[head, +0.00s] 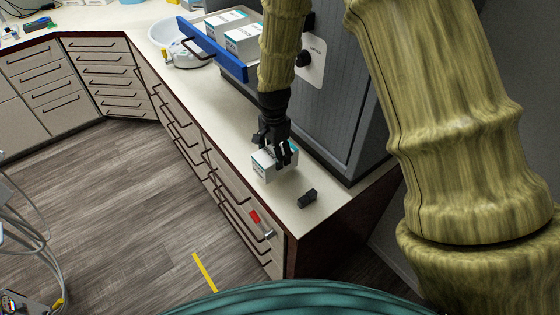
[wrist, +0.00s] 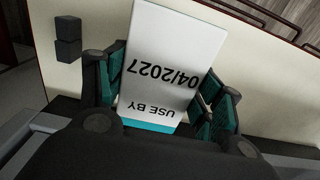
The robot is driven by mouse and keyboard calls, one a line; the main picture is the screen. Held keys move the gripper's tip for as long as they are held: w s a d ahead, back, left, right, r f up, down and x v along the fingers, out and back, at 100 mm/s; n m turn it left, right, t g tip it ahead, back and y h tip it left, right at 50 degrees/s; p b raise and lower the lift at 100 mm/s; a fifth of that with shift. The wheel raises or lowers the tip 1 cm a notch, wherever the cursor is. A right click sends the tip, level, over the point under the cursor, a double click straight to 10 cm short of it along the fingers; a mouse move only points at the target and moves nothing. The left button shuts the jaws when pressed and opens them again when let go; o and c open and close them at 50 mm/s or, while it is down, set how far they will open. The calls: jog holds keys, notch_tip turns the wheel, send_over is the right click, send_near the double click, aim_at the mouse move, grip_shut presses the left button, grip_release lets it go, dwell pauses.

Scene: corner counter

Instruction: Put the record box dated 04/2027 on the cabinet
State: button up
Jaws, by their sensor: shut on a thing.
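The record box (wrist: 171,58) is white with a teal band and reads "USE BY 04/2027", upside down in the wrist view. In the head view the box (head: 264,168) is at the counter's near end, below my gripper (head: 278,155). My gripper (wrist: 165,95) is shut on the box, with a finger on each side. I cannot tell whether the box touches the counter. The grey cabinet (head: 345,100) stands on the counter, right of my gripper. Its top is out of the frame.
A blue-fronted open drawer (head: 212,50) holds more white boxes (head: 243,40). A small black block (head: 307,198) lies on the counter (head: 225,110) near its end. A white round device (head: 185,52) is farther back. A red tag (head: 254,216) is on a drawer front.

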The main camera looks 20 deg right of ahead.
jog(key=shift+w+d+f, duration=0.15)
jog(key=shift+d, duration=0.85)
jog(key=shift+f+b, duration=1.4)
jog(key=shift+f, duration=0.3)
jog(key=shift+f, duration=0.15)
jog(key=o, duration=1.3)
jog(key=shift+c, duration=0.2)
jog(key=shift+r+b, duration=2.15)
jog(key=shift+r, duration=4.05)
